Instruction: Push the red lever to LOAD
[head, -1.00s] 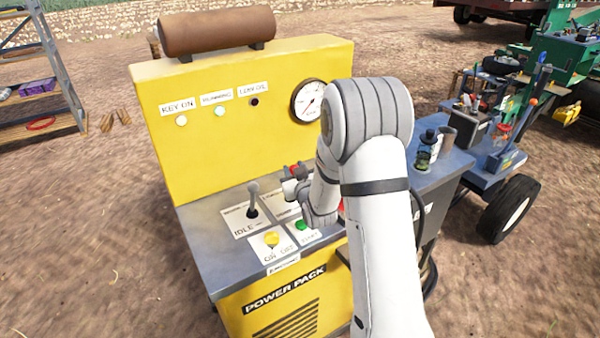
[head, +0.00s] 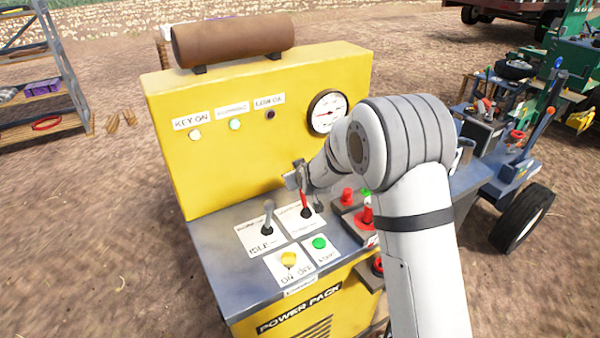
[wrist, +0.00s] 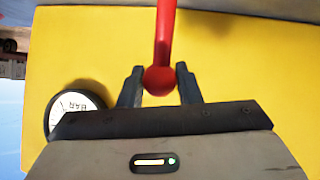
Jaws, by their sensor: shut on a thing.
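The red lever (head: 306,203) stands nearly upright from a white label plate on top of the yellow power pack (head: 258,145). My gripper (head: 301,180) is at the lever's top end. In the wrist view the lever's round red knob (wrist: 159,80) lies between the two dark fingers of my gripper (wrist: 160,84), which are shut on it. The red shaft runs away from the knob toward the top of that view. The wording on the lever's plate is too small to read, so I cannot tell which position is LOAD.
A grey lever (head: 267,218) marked IDLE stands just left of the red one. A red mushroom-shaped button (head: 366,214) is to the right, near my arm. A pressure gauge (head: 327,112) is on the upright panel.

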